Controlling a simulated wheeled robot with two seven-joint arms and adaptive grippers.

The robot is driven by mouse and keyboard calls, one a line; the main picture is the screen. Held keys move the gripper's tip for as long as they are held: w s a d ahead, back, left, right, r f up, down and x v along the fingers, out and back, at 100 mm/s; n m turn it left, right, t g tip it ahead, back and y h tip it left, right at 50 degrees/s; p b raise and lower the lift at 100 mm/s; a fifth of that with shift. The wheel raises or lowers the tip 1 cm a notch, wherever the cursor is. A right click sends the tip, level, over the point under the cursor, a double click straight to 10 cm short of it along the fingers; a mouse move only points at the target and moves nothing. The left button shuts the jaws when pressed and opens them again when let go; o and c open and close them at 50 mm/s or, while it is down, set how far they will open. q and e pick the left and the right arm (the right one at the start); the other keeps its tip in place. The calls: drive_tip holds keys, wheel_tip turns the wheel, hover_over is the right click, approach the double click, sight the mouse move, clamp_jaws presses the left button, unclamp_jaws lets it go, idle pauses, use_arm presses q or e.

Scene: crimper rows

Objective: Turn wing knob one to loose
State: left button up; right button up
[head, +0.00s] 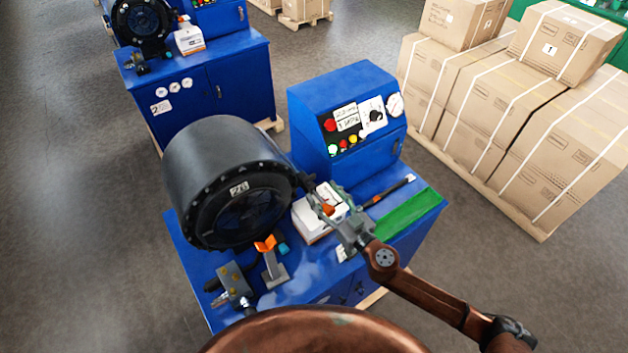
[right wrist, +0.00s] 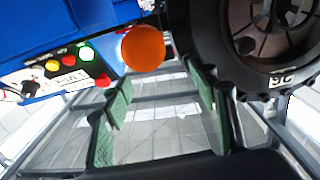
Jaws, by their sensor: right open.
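A round orange piece (right wrist: 143,48) shows large in the right wrist view, beside the blue control cabinet. In the head view a small orange piece (head: 328,209) shows at my right gripper, over a white box; it may be the same part. Whether it is wing knob one I cannot tell. Another orange, wing-shaped piece (head: 265,243) tops a grey stand in front of the crimper. My right gripper (head: 322,197) is open above the blue bench. Its green-padded fingers (right wrist: 158,82) stand apart with the orange piece beyond their tips, not gripped. My left gripper is not in view.
The black crimper head (head: 225,175) stands close left of the gripper. The control cabinet (head: 345,95) with buttons and a black dial (head: 376,116) rises behind. A white box (head: 312,222) and a green mat (head: 405,222) lie on the bench. Strapped cartons (head: 500,110) stand right.

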sight(310, 178)
drive_tip(key=shift+p+x, duration=0.55)
drive_tip(key=shift+x, duration=2.65)
drive_tip(key=shift+c, duration=0.7)
